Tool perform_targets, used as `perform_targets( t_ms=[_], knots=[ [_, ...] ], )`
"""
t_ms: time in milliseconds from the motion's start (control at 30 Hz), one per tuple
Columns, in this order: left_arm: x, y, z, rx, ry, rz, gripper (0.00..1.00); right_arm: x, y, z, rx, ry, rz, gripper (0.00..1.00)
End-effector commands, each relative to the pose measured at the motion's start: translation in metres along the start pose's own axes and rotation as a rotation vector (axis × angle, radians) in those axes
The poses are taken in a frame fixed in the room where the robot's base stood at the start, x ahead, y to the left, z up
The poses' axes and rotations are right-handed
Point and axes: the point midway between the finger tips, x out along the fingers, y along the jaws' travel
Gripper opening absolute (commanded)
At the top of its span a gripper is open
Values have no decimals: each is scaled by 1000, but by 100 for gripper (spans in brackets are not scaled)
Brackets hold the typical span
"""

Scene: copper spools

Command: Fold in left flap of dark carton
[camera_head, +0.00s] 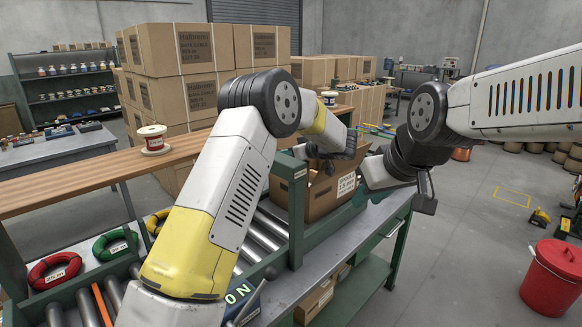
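A brown carton (327,198) with a white printed label on its front stands on the roller bench, near the middle of the view. Its top is partly hidden by my arms, and a raised brown flap shows at its upper right. I cannot make out its left flap clearly. My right gripper (426,192) is just right of the carton, with dark fingers pointing down. I cannot tell whether either gripper is open.
A green-framed bench with rollers (262,232) carries the carton. A wooden shelf (95,181) holds a copper spool (152,140). Red (55,270) and green (116,244) coils lie at the left. Stacked cartons (180,80) stand behind. A red bin (552,280) stands on the right floor.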

Motion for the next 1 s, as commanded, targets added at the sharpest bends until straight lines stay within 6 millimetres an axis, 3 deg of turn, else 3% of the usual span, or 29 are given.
perform_targets(
  t_ms=[33, 100, 133, 500, 767, 900, 1000],
  knots=[
    [-2, 2, 4, 2, -6, 7, 0, 17, 7, -10, -77, 3, 13, 16],
    [-2, 2, 3, 2, -6, 7, 0, 38, 18, -25, -197, 22, 35, 2],
    [-2, 2, 3, 2, -6, 7, 0, 48, 21, -30, -247, 30, 44, 0],
    [-2, 2, 3, 1, -5, 7, 0, 170, 47, -81, -911, 122, 133, 0],
    [-2, 2, 3, 1, -5, 7, 0, 258, 37, -87, -1384, 215, 171, 0],
    [-2, 2, 3, 1, -5, 7, 0, 300, 19, -85, -1615, 323, 204, 0],
    [-1, 2, 3, 1, -5, 7, 0, 309, 0, -93, -1691, 461, 269, 0]
  ],
)
